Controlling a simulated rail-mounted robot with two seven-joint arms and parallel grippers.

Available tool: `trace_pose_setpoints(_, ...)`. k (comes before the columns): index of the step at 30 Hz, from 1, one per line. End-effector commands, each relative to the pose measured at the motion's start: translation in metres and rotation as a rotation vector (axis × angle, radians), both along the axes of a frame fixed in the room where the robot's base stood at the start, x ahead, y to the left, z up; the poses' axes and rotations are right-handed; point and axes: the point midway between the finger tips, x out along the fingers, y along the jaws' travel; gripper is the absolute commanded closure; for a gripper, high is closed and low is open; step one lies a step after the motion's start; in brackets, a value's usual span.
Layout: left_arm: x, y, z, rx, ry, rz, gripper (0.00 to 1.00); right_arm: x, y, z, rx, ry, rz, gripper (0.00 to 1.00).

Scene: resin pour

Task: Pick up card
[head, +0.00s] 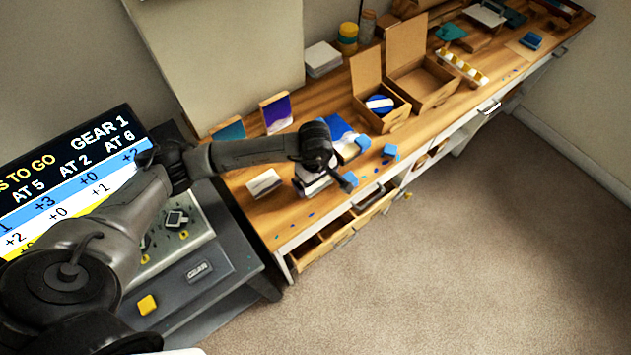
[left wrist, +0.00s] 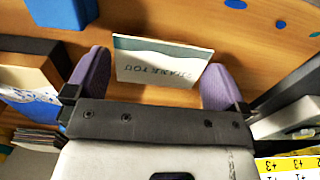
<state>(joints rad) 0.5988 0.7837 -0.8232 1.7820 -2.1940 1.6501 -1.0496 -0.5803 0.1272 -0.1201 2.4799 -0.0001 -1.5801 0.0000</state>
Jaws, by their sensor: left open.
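A pale card with a teal band and the words THANK YOU (left wrist: 158,65) shows in the left wrist view. It sits between the two spread fingers of my left gripper (left wrist: 158,82), with a gap to each finger. My left gripper (head: 356,162) is open over the front of the workbench in the head view, its blue fingertips apart. I cannot make out this card for sure in the head view, where the gripper covers that spot. My right gripper is not in view.
A white block-like item (head: 264,183) stands left of the gripper. A blue block (head: 390,151) lies to the right, near an open wooden box (head: 385,122). Two coloured cards stand behind, one purple (head: 277,113). A drawer (head: 325,247) is open below the bench edge.

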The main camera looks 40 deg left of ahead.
Motion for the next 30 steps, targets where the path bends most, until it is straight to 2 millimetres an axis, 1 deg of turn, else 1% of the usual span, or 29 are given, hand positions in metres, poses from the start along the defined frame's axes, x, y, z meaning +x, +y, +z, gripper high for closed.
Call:
trace_pose_setpoints(2, 0.0, 0.0, 0.0, 0.0, 0.0, 0.0, 0.0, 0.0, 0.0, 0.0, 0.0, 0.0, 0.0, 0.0)
trace_pose_setpoints(9, 0.0, 0.0, 0.0, 0.0, 0.0, 0.0, 0.22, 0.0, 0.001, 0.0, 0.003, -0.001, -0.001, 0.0)
trace_pose_setpoints(19, 0.0, 0.0, 0.0, 0.0, 0.0, 0.0, 0.23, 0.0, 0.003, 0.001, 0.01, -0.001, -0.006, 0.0)
trace_pose_setpoints(23, 0.0, 0.0, 0.003, -0.001, 0.001, 0.0, 0.23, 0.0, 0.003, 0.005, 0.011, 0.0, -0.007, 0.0)
trace_pose_setpoints(26, 0.0, -0.001, 0.008, -0.002, 0.001, 0.0, 0.23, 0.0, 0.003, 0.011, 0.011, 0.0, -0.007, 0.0)
trace_pose_setpoints(27, 0.001, 0.0, 0.012, -0.001, -0.002, 0.0, 0.23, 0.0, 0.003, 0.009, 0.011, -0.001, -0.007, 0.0)
trace_pose_setpoints(30, 0.001, 0.001, 0.028, 0.001, -0.003, -0.001, 0.23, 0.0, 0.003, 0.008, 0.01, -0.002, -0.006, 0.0)
